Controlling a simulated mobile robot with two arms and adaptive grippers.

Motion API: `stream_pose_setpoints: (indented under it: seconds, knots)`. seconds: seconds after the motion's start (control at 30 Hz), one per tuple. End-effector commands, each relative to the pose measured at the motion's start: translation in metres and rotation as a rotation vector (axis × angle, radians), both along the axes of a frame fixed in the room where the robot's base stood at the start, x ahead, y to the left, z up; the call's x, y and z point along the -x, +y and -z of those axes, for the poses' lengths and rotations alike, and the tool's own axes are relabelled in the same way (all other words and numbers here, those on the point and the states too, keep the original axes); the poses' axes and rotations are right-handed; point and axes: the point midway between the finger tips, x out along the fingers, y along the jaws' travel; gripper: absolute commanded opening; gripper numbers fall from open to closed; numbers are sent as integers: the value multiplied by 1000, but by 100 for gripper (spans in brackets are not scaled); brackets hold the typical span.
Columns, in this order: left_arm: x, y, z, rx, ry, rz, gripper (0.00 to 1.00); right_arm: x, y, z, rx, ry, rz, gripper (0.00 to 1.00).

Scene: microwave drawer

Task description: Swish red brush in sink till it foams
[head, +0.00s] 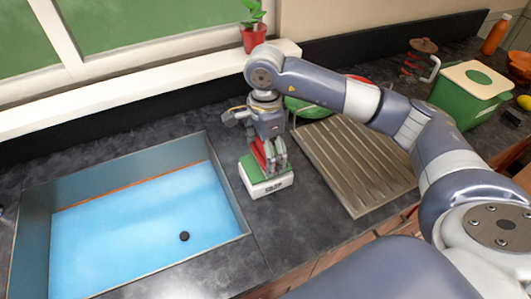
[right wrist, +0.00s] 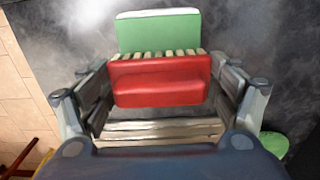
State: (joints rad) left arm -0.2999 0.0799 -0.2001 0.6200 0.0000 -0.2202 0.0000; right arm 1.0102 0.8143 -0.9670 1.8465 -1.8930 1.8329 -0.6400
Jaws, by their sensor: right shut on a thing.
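My right gripper (head: 270,163) is shut on the red brush (head: 262,152), between the sink and the drainboard. In the right wrist view, the red brush (right wrist: 160,88) lies between the fingers, its pale bristles toward the green and white soap block (right wrist: 160,36). In the head view, the soap (head: 265,188) rests on the counter right of the sink, under the brush. I cannot tell whether the bristles touch it. The sink (head: 35,240) holds a light blue surface that looks like water (head: 130,225), with a black round spot (head: 184,236) and no visible foam. My left gripper is out of view.
A ribbed drainboard (head: 352,165) lies right of the soap, with a green dish (head: 300,106) at its back. A potted plant (head: 254,35) stands on the windowsill. A green bin (head: 468,92) and an orange bottle (head: 494,36) stand at the far right.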

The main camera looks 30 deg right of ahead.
Motion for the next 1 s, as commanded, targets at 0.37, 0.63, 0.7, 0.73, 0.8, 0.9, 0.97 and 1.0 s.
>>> stream_pose_setpoints:
  seconds: [0.37,0.63,0.7,0.73,0.8,0.9,0.97,1.0]
  knots:
    - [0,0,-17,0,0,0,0,-1,0,-34,-1,-4,1,64]
    - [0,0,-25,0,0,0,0,-1,0,-53,-2,-4,1,64]
    - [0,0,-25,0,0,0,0,-1,0,-53,-2,-3,1,64]
    - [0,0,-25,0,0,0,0,-1,0,-53,-2,-3,1,64]
    - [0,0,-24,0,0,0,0,-1,0,-53,-2,-3,1,64]
    - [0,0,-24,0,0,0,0,-1,0,-52,-1,-3,1,64]
    - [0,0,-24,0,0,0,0,-1,0,-52,-1,-3,1,64]
    - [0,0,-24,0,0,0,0,-1,0,-52,-1,-3,1,64]
